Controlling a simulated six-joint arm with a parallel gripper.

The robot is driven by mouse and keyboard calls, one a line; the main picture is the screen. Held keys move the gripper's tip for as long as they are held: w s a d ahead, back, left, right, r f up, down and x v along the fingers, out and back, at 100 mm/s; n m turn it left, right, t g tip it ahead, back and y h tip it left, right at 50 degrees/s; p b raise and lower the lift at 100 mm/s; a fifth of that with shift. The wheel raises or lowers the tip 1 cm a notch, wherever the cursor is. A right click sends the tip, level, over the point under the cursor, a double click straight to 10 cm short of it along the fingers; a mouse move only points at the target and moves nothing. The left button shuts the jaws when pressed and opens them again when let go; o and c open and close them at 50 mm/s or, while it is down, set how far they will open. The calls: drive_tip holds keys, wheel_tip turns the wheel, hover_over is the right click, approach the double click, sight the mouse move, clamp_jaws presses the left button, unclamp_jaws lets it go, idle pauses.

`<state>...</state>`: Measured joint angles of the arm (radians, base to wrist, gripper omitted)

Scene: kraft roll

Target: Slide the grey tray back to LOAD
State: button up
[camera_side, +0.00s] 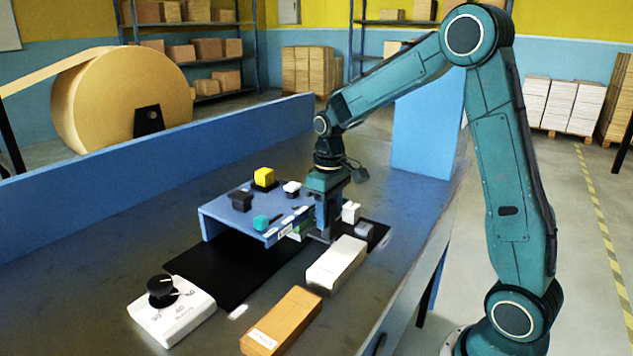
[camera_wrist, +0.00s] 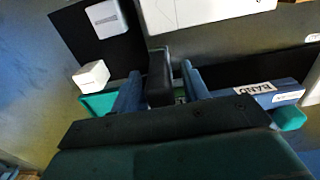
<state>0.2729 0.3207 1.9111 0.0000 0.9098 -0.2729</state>
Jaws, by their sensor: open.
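No thing in either view is plainly a grey tray, and I cannot tell whether it is under the blue bridge. My gripper (camera_side: 325,232) points down at the right end of the blue bridge (camera_side: 222,212), low over the dark strip. In the wrist view my gripper (camera_wrist: 162,88) has its blue fingers apart, with a dark upright post (camera_wrist: 160,70) between them. I cannot tell whether they touch it. A green piece (camera_wrist: 97,104) shows beside the fingers, partly hidden, and also under the bridge's right edge (camera_side: 300,230). A small white box (camera_wrist: 91,75) stands by it.
A white box (camera_side: 337,262), a brown carton (camera_side: 282,322) and a white dial box (camera_side: 170,312) stand in front.

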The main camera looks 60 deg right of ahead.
drive_tip(key=shift+f, duration=0.1)
drive_tip(key=shift+c, duration=0.3)
clamp_jaws()
drive_tip(key=shift+a, duration=0.1)
drive_tip(key=a, duration=2.3)
drive_tip(key=shift+a, duration=0.15)
drive_tip(key=shift+c, duration=0.9)
unclamp_jaws()
drive_tip(key=shift+a, duration=0.15)
drive_tip(key=shift+o, duration=1.2)
